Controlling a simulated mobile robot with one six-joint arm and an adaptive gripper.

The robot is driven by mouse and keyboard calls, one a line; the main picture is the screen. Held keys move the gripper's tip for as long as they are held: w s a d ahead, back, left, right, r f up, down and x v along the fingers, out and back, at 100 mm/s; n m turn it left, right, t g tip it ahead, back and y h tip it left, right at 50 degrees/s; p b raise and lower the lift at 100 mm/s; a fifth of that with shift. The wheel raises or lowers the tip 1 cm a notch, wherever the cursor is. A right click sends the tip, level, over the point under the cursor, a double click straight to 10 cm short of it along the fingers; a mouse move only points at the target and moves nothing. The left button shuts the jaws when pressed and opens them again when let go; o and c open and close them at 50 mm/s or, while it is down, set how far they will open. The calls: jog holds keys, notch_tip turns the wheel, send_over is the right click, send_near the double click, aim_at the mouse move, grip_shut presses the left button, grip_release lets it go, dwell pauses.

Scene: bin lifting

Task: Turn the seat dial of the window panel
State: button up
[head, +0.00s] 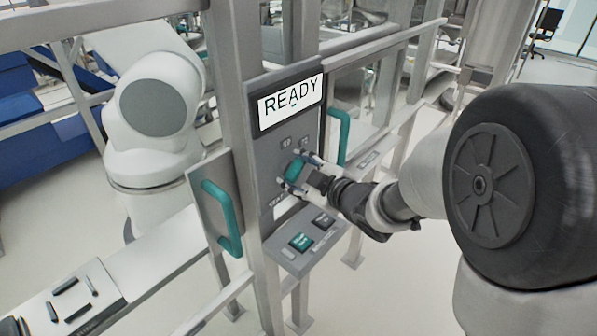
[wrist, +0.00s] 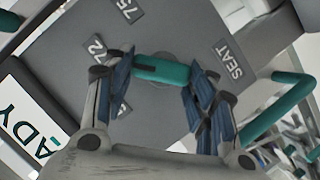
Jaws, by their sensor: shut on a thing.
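The seat dial is a teal bar knob (head: 296,168) on the grey window panel (head: 270,160), below the READY screen. In the wrist view the teal dial (wrist: 162,69) lies crosswise between my two blue-padded fingers. My gripper (head: 291,171) is shut on the dial, with one finger at each end of the bar. Around the dial in the wrist view are labels 72 (wrist: 97,47), 75 (wrist: 128,9) and SEAT (wrist: 230,59). Another label is partly hidden behind the left finger. The dial's left end lies near the 72 label.
The screen (head: 290,101) reads READY. A teal handle (head: 221,218) is on a plate to the left, and another teal handle (head: 340,136) stands right of the panel. A shelf below carries a teal button (head: 301,242) and a dark button (head: 323,221). A white robot (head: 155,120) stands behind the fence.

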jog(key=shift+c, duration=1.2)
jog(key=shift+r+p, duration=0.1)
jog(key=shift+p, duration=0.3)
jog(key=m+p, duration=0.1)
jog(key=p, duration=0.1)
jog(key=g+p, duration=0.1)
jog(key=p, duration=0.2)
jog(key=shift+w+d+r+m, duration=0.1)
jog(key=shift+d+r+m, duration=0.05)
jog(key=shift+r+m, duration=0.2)
jog(key=m+p, duration=0.1)
jog(key=p, duration=0.2)
jog(key=shift+w+g+y, duration=0.1)
jog(key=shift+g+y, duration=0.2)
jog(key=shift+y, duration=0.1)
jog(key=m+p, duration=0.1)
jog(key=p, duration=0.2)
jog(key=m+g+p, duration=0.1)
jog(key=p, duration=0.2)
jog(key=shift+w+d+f+m+g+y, duration=0.2)
jog(key=shift+m+g+y, duration=0.1)
jog(key=shift+y, duration=0.1)
jog(key=m+p, duration=0.1)
jog(key=p, duration=0.2)
jog(key=shift+f+g+y, duration=0.2)
jog(key=shift+g+y, duration=0.2)
jog(key=shift+m+p, duration=0.25)
jog(key=shift+p, duration=0.05)
